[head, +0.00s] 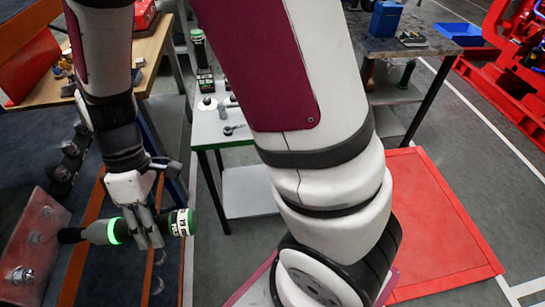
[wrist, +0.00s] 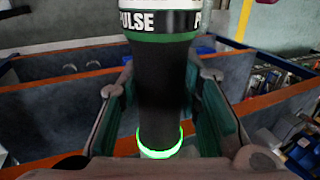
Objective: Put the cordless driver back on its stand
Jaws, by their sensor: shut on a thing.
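The cordless driver (head: 130,228) is held roughly level in my gripper (head: 148,238), at the lower left of the head view. It has a black body, a white label, green bands, a glowing green ring and a grey nose pointing left. In the wrist view the driver (wrist: 162,75) stands between the two pads of my gripper (wrist: 165,110), with "PULSE" on its band. The nose tip is near a bolted metal plate (head: 36,235); I cannot tell if they touch. An upright black and green tool (head: 203,62) stands on a small white-topped table. I cannot clearly identify the stand.
The small table (head: 232,135) has several small parts on it. A wooden bench (head: 150,50) stands at the upper left, and another bench with a blue tray (head: 460,33) at the upper right. A red mat (head: 435,225) lies on the floor. My arm hides the middle.

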